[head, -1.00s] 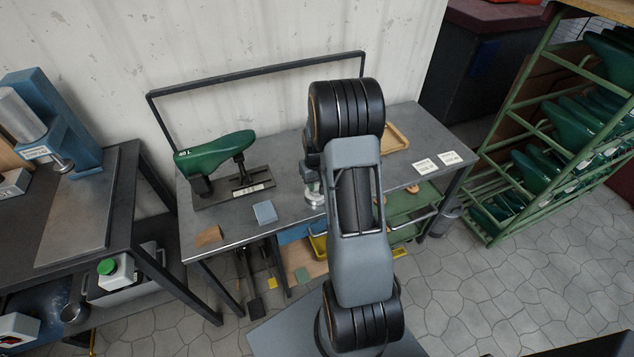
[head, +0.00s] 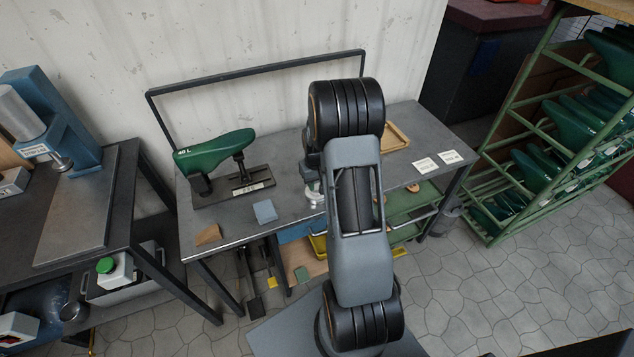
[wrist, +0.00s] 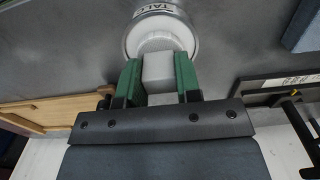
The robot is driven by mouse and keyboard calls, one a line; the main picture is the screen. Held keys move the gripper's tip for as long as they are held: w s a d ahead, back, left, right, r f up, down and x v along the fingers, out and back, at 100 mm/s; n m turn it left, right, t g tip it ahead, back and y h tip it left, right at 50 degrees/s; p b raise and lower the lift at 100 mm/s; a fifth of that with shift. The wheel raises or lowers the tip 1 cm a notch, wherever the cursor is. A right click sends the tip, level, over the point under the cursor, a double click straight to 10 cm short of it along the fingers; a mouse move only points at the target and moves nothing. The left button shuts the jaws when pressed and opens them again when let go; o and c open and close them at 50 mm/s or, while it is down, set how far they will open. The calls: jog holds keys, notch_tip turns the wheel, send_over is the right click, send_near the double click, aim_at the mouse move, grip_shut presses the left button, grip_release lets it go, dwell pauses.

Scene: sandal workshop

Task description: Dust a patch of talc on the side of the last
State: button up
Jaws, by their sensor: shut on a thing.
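The green last (head: 215,152) lies on its side on a dark stand (head: 234,190) at the left of the bench. A round white tin marked TALC (wrist: 157,22) stands on the bench; its rim shows beside my arm in the head view (head: 315,197). My gripper (wrist: 158,78) has green fingers shut on a pale grey block (wrist: 165,72), the grip of a pad. The block is over the tin in the wrist view. The pad's underside is hidden, so I cannot tell whether it touches the talc. My arm hides most of the gripper in the head view.
A blue-grey block (head: 265,212) and a brown wedge (head: 208,235) lie near the bench's front edge. A wooden tray (head: 396,137) and two white cards (head: 437,161) are on the right. A dark rail (head: 255,66) runs along the back. A green rack of lasts (head: 560,120) stands right.

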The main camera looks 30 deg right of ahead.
jog(key=shift+r, duration=0.1)
dwell(0.6)
jog(key=shift+r+p, duration=2.4)
jog(key=shift+r, duration=1)
